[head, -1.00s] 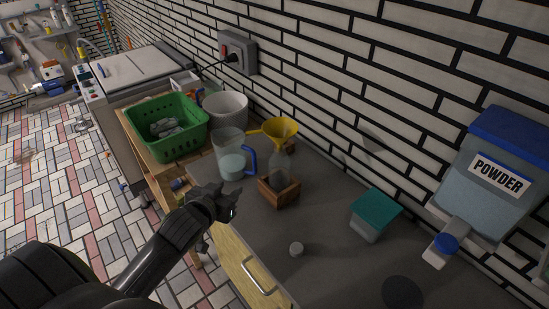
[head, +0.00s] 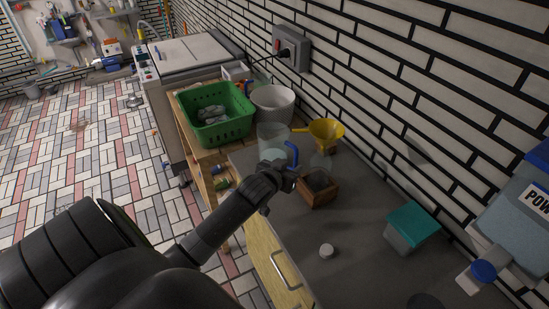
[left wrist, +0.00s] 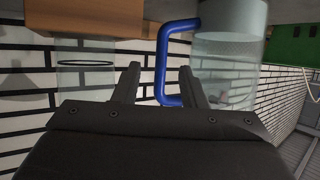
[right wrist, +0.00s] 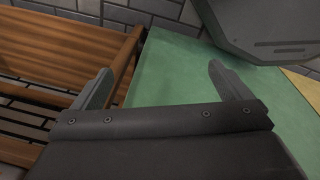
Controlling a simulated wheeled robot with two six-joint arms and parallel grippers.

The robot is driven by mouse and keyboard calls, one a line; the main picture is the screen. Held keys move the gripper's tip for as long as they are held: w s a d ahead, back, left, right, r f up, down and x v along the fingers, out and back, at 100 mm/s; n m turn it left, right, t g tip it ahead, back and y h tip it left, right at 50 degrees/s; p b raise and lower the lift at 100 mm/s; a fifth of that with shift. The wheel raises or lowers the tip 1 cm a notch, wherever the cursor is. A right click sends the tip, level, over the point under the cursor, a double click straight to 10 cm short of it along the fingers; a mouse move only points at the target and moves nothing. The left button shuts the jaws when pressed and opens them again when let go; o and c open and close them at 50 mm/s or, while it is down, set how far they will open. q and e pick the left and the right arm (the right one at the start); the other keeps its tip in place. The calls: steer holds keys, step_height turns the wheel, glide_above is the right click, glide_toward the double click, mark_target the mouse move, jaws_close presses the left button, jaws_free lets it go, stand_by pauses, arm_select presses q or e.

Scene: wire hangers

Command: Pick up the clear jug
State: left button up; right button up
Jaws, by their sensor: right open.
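The clear jug (head: 268,135) stands on the grey counter, with a blue handle (head: 293,154) on its right side. My left gripper (head: 287,180) is in front of the jug near the handle and hides the jug's lower part. In the left wrist view, the picture is upside down. The clear jug (left wrist: 228,65) is at the right there, and its blue handle (left wrist: 160,70) shows between the two open fingers of my left gripper (left wrist: 158,85). I cannot tell whether a finger touches it. My right gripper (right wrist: 165,85) is open and empty in the right wrist view.
A yellow funnel (head: 327,131) and a wooden box (head: 321,193) stand right of the jug. A green basket (head: 220,128) and white bin (head: 272,104) are behind. A teal-lidded container (head: 412,228) and small pale cap (head: 326,250) lie nearer. Brick wall borders the counter.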

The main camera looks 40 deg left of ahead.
mark_target(294, 162)
arm_select(q)
steer(key=shift+w+a+f+p, duration=0.15)
steer(key=shift+w+p, duration=0.15)
steer(key=shift+w, duration=0.4)
steer(key=shift+p+x, duration=0.4)
steer(key=shift+x, duration=1.55)
steer(key=shift+a, duration=0.1)
jaws_close()
